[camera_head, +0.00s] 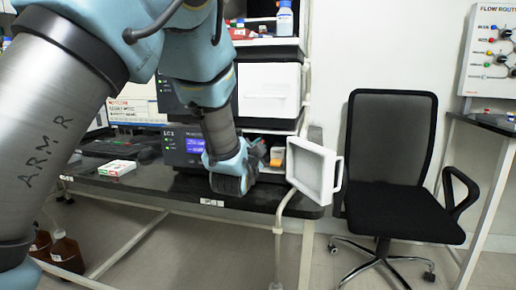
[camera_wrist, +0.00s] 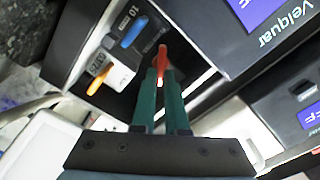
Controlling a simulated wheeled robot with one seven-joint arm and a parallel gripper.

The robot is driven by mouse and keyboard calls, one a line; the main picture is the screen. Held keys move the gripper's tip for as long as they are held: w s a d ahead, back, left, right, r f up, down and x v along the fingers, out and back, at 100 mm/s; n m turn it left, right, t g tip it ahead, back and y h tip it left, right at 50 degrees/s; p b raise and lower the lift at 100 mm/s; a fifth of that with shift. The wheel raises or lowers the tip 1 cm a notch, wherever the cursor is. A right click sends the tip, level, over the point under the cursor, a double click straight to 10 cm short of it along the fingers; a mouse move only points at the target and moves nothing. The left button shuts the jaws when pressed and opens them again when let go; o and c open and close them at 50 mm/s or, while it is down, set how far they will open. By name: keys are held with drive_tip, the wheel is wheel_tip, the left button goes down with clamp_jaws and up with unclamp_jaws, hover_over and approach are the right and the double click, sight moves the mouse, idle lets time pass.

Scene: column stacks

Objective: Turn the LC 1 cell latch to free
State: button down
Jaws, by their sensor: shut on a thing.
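A red-orange lever (camera_wrist: 162,53) stands between the tips of my gripper (camera_wrist: 161,76) in the wrist view. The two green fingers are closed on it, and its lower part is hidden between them. I take it for the cell latch, but no label on it is readable. In the head view, the LC 1 unit (camera_head: 191,146) with a lit blue screen stands on the dark bench. My wrist is in front of its right side and hides the fingers and the lever there.
A blue handle (camera_wrist: 134,31) and an orange handle (camera_wrist: 98,80) sit left of the lever. An open white door (camera_head: 314,171) juts out right of my wrist. A black chair (camera_head: 392,165) stands farther right. A small white-and-green box (camera_head: 117,168) lies on the bench (camera_head: 150,183).

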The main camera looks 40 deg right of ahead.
drive_tip(key=shift+s+f+m, duration=0.1)
drive_tip(key=shift+f+m, duration=0.1)
drive_tip(key=shift+m, duration=1.6)
drive_tip(key=shift+s+f+m, duration=0.1)
drive_tip(key=shift+f+m, duration=0.1)
drive_tip(key=shift+m, duration=1.6)
drive_tip(key=c, duration=0.9)
unclamp_jaws()
drive_tip(key=shift+c, duration=0.2)
drive_tip(key=v, duration=1)
drive_tip(key=shift+a, duration=0.3)
drive_tip(key=shift+s, duration=0.1)
